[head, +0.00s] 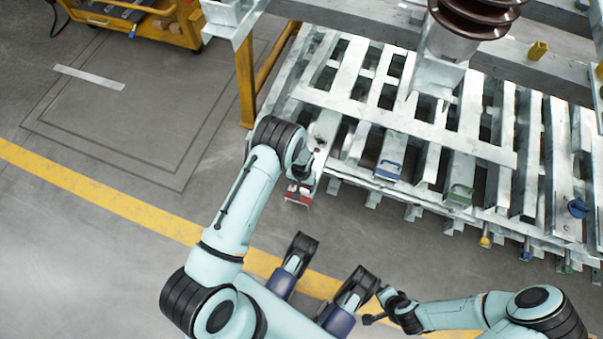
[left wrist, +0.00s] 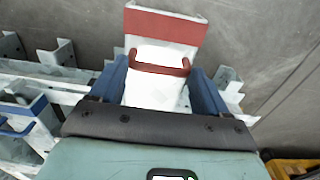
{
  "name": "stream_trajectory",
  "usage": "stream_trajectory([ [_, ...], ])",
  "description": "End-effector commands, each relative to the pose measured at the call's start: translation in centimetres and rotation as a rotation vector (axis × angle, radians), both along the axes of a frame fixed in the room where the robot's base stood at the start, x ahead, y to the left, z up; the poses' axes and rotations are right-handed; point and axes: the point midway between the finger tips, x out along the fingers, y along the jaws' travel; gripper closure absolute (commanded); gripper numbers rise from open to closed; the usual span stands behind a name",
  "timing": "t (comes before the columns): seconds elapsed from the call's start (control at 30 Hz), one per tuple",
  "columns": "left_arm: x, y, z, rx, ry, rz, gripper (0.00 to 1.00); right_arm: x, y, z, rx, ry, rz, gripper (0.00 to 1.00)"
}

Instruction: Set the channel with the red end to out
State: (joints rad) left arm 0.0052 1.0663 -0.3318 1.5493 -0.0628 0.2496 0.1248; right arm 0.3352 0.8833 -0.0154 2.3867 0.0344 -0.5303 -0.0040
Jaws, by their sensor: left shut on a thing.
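The channel with the red end (head: 297,195) is the leftmost metal channel at the near edge of the frame in the head view. Its red end sticks out past the neighbouring channels. In the left wrist view its red band (left wrist: 165,25) and red handle (left wrist: 158,68) show on a white metal face. My left gripper (head: 303,180) is at this end, its blue fingers on either side of the handle, shut on it. My right gripper (head: 376,317) is low in the head view, away from the frame; its fingers are too small to read.
Other channels lie alongside, one with a blue end (head: 388,169) and one with a green end (head: 459,194). A brown ribbed insulator (head: 475,15) stands above the frame. A yellow post (head: 246,80) is close behind my left arm. The floor (head: 90,220) at left is clear.

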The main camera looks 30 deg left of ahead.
Motion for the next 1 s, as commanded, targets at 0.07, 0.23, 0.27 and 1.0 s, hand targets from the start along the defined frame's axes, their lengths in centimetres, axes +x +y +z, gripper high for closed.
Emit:
stream_trajectory([
  [0.07,-0.6,-0.1,-0.2,-0.003,0.017,0.000,0.79,0.0,0.0,0.0,0.000,0.001,-0.001,0.57],
  [0.23,-0.6,-0.1,-0.2,-0.003,0.018,0.000,0.79,-0.1,0.0,0.0,0.000,0.002,-0.001,0.57],
  [0.27,-0.6,-0.1,-0.2,-0.003,0.018,0.000,0.79,-0.1,0.0,0.0,0.000,0.002,-0.001,0.57],
  [1.0,-0.2,-0.1,2.3,-0.001,0.005,-0.001,0.00,1.2,0.2,1.3,-0.001,-0.041,0.003,0.57],
])
